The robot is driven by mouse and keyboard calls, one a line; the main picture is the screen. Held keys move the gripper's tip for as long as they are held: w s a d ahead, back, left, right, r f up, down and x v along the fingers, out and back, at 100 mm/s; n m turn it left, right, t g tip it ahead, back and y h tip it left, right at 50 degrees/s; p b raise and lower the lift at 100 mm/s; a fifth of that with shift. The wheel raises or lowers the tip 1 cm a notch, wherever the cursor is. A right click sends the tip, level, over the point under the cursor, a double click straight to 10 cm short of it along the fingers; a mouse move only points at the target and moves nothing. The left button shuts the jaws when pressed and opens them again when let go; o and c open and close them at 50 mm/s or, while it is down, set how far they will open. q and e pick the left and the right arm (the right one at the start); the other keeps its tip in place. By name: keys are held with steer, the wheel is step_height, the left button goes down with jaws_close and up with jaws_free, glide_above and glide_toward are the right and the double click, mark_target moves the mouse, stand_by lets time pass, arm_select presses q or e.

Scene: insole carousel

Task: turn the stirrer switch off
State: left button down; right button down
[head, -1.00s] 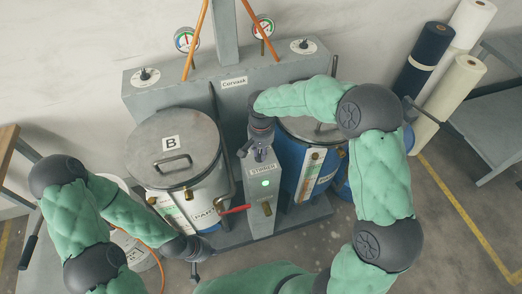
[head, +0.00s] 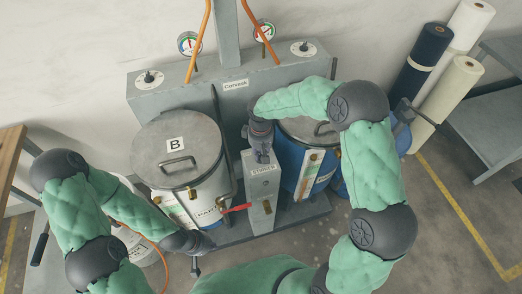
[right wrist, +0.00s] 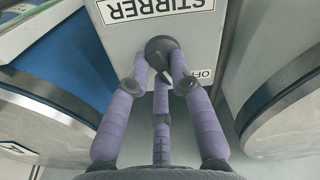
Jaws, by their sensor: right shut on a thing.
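In the head view the right gripper (head: 261,150) reaches down onto the top of the box and hides the knob. No green light shows on the box. My left gripper (head: 195,264) hangs low at the left front, apart from the box; its fingers are too small to judge.
Drum B (head: 150,150), with a lid handle, stands left of the box, and a blue drum (head: 292,160) stands right. A red-handled valve (head: 236,208) sticks out at the box's left. The floor at the front right is clear.

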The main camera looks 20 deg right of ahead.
steer(key=shift+w+n, duration=0.1)
steer(key=shift+n, duration=0.6)
steer(key=c, duration=1.1)
jaws_free()
steer(key=shift+r, duration=0.15)
step_height(320, 180, up, 12)
